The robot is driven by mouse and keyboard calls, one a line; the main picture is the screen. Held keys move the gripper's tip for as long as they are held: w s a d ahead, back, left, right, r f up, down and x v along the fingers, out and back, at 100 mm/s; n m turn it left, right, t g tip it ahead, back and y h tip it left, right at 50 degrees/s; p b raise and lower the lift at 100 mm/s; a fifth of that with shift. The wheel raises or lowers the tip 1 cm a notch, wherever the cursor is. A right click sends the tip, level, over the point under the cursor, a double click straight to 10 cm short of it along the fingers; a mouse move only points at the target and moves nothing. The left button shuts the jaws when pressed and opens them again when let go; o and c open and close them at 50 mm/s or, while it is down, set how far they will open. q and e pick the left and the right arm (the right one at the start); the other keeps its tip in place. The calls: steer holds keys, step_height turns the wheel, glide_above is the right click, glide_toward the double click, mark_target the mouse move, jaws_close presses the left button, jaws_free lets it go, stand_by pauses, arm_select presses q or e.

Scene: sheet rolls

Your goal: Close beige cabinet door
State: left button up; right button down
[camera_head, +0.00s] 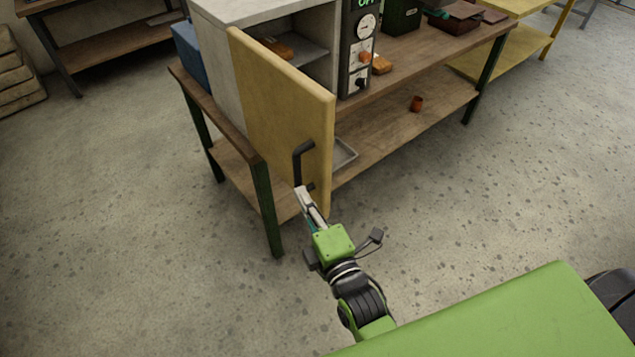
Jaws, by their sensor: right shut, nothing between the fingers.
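The beige cabinet door (275,108) stands wide open, swung out from the left side of the grey cabinet (262,9) toward me. A dark handle (303,160) sits low near the door's free edge. My right gripper (301,191) is shut and empty, its fingertips at the lower end of the handle. I cannot tell whether they touch the handle or the door. Part of the cabinet's inside with a shelf (300,52) shows past the door. My left gripper is not in view.
The cabinet stands on a wooden workbench (430,65) with dark green legs. A control panel (361,45) with a gauge is right of the opening. The floor in front is clear.

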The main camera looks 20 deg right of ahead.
mark_target(319, 188)
steer(key=d, duration=0.1)
steer(key=w+d+p, duration=0.1)
steer(key=d, duration=0.2)
steer(key=shift+w, duration=0.4)
